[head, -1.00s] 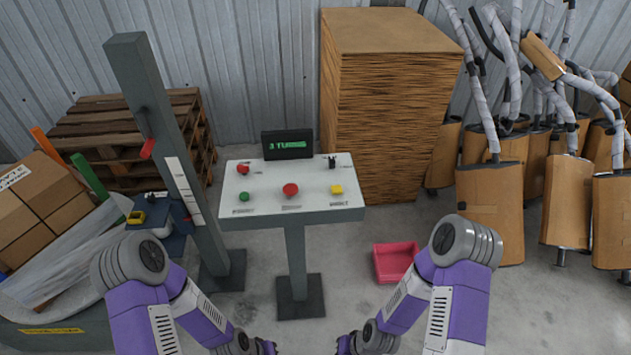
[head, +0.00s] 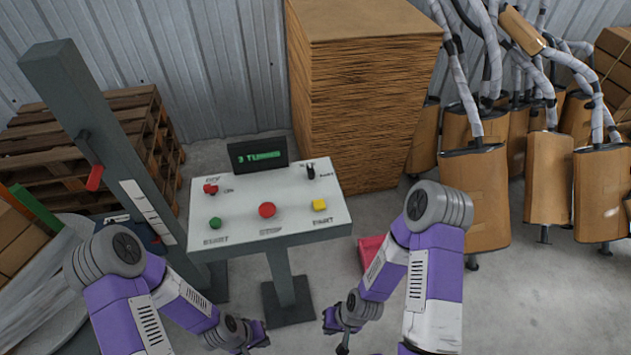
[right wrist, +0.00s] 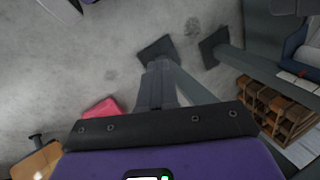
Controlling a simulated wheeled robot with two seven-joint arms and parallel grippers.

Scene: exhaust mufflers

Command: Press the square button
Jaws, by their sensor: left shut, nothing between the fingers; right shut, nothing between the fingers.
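A round red button (head: 267,210) is in the middle and a round green button (head: 215,223) at the left. My left gripper (head: 262,337) is low in front of the panel, apart from it, shut and empty. My right gripper is low and to the right of the panel's post, away from the button; in the right wrist view its dark fingers (right wrist: 157,88) are together with nothing between them. The panel top does not show there.
A small screen (head: 257,154) with green text stands behind the panel, with a black switch (head: 310,171) and red knob (head: 210,188) nearby. A grey column (head: 105,140) stands left. A pink-red bin (head: 371,252) lies right. Mufflers (head: 475,200) and a cardboard stack (head: 355,100) stand behind.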

